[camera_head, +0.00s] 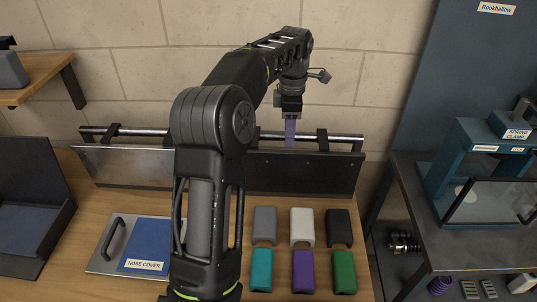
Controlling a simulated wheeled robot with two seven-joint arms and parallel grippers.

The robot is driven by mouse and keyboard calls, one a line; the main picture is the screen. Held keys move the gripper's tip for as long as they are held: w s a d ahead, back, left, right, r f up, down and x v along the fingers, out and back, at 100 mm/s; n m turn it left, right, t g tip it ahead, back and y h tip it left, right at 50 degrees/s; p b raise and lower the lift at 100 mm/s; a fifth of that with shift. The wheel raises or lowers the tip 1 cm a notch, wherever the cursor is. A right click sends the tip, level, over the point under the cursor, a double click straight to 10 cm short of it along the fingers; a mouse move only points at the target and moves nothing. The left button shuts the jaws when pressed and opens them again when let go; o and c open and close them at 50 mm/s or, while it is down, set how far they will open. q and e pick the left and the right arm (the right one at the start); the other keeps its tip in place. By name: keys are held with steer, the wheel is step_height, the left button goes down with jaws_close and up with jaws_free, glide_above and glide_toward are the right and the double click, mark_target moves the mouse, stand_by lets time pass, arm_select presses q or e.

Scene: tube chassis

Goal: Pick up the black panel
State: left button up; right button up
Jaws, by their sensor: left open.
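A long black panel (302,174) stands upright along the metal tube (345,138) at the back of the wooden bench. A small black cover (339,228) lies in the back row of covers at the right of the bench. My left gripper (289,110) is open, pointing down above the tube and the long panel's upper edge. My left arm hides the middle of the bench and the long panel's left end. My right gripper is out of view.
Grey, white, teal, purple and green covers (302,228) lie beside the small black one. A grey panel (125,166) stands left along the tube. A blue NOSE COVER plate (148,248) lies front left. A dark metal rack (440,262) stands right, a wall shelf (35,92) upper left.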

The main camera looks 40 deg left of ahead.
arm_select(q)
steer(key=shift+d+r, duration=0.15)
steer(key=shift+d, duration=0.25)
steer(key=shift+a+f+b, duration=0.25)
steer(key=shift+f+b, duration=0.65)
steer(key=shift+f, duration=0.2)
steer(key=shift+d+f, duration=0.1)
steer(key=shift+f, duration=0.25)
steer(key=shift+r, duration=0.1)
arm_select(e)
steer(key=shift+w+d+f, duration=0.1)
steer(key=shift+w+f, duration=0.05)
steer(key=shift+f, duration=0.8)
